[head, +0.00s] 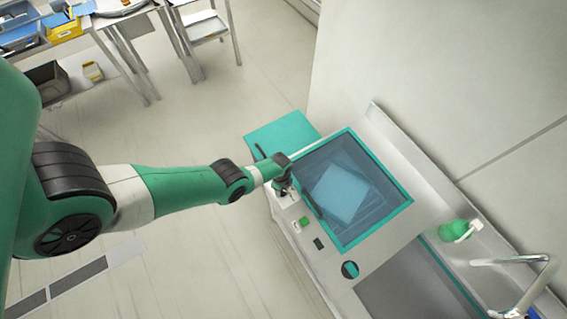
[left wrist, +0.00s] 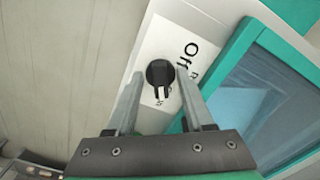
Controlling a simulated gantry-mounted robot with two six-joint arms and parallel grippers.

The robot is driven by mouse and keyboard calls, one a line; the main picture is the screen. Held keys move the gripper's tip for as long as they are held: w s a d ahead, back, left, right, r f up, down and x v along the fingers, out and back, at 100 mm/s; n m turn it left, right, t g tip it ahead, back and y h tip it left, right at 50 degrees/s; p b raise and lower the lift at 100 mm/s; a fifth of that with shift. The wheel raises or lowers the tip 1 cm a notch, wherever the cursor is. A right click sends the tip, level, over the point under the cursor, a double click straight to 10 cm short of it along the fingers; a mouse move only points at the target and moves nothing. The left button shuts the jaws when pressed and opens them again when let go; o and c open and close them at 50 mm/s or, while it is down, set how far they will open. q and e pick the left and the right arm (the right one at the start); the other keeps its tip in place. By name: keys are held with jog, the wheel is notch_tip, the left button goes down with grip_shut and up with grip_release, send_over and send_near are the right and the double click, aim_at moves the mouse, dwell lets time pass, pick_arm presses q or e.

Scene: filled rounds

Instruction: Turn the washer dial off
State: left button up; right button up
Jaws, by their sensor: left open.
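The washer (head: 318,258) is a white unit with a teal-framed glass lid. Its dial (left wrist: 159,72) is a round black knob on a white label printed "Off" (left wrist: 188,48) at the upper right. The knob's dark ridge points down in the left wrist view, away from "Off". My left gripper (head: 284,186) is at the panel beside the lid, and hides most of the dial in the head view. In the left wrist view its fingers are open, one on each side of the dial, with gaps showing; whether they touch it is unclear. My right gripper is out of view.
A green button (head: 304,221) and a dark square (head: 318,243) lie along the panel. The glass lid (head: 375,190) is beside my gripper. A sink basin (head: 410,285), a faucet (head: 520,262) and a green object (head: 453,231) are at the right.

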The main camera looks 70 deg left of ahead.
pick_arm(q)
grip_shut()
jog(key=shift+n, duration=0.3)
dwell(0.3)
jog(key=n, duration=0.5)
jog(key=shift+d, duration=0.1)
jog(key=n, duration=0.6)
jog(key=shift+d, duration=0.15)
jog(key=n, duration=0.7)
jog(key=shift+d, duration=0.1)
jog(key=n, duration=0.5)
jog(key=shift+w, duration=0.1)
